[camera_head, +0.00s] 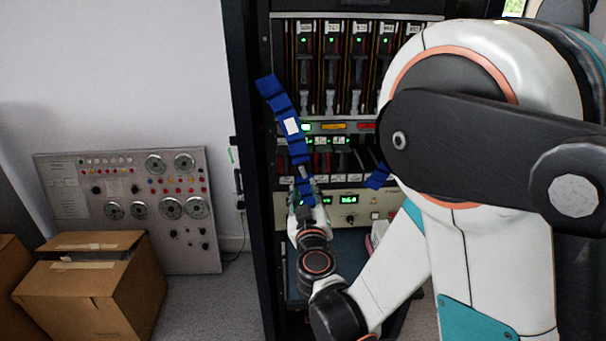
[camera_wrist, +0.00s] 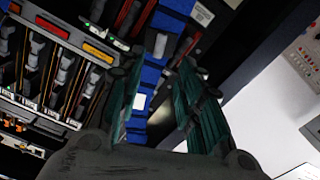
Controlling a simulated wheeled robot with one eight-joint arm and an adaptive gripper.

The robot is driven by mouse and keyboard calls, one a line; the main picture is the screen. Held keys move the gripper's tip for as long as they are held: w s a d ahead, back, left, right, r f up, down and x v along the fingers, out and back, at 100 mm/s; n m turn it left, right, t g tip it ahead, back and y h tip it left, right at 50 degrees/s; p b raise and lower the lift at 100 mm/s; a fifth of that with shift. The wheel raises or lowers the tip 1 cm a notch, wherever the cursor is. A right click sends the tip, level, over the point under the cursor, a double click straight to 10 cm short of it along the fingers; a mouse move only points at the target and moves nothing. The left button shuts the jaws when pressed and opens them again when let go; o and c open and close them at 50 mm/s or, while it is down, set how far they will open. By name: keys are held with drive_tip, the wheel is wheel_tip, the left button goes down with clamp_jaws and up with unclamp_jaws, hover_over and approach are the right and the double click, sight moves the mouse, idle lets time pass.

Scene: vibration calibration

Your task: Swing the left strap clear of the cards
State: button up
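The left strap (camera_head: 281,107) is a blue band with a white label. In the head view it slants from the rack's left post down and right, past the left end of the lower card row (camera_head: 340,157), to my gripper (camera_head: 304,196). In the wrist view the strap (camera_wrist: 150,76) runs between the two teal fingers of my gripper (camera_wrist: 160,68). The fingers stand apart, and I see no clear pinch on the strap. An upper row of cards (camera_head: 331,68) is right of the strap. Another blue strap piece (camera_head: 378,177) shows farther right, partly hidden by my arm.
The black rack post (camera_head: 250,150) borders the cards on the left. A panel with dials (camera_head: 130,205) leans against the wall, with a cardboard box (camera_head: 90,290) in front. Bare floor (camera_head: 205,300) lies between box and rack. My arm covers the rack's right side.

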sight(303, 172)
drive_tip(key=w+b, duration=0.1)
drive_tip(key=w, duration=0.8)
drive_tip(key=shift+w+b, duration=0.15)
drive_tip(key=shift+b, duration=0.2)
clamp_jaws()
